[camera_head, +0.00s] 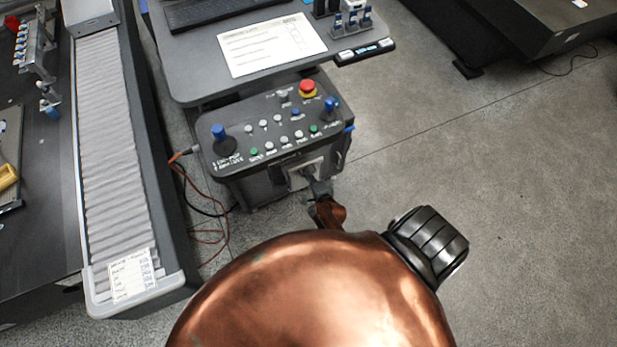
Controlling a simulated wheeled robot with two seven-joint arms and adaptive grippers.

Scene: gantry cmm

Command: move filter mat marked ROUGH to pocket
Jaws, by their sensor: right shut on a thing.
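My right gripper (317,186) is small and partly hidden behind my copper arm, in front of the control console (228,180). It is shut on a pale, flat, squarish piece (305,171) at the console's front face, which looks like the filter mat. No ROUGH mark can be read on it. The dark gripper covers part of it, and I cannot tell whether it sits in a pocket or just in front of the console. No pocket can be made out clearly. My left gripper is not in view.
The console carries a red stop button (307,88), blue joysticks and several small buttons. A grey desk (190,70) with a paper sheet (272,44) stands behind it. A bellows-covered rail (110,150) runs at left. Orange cables (212,236) lie beside the console.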

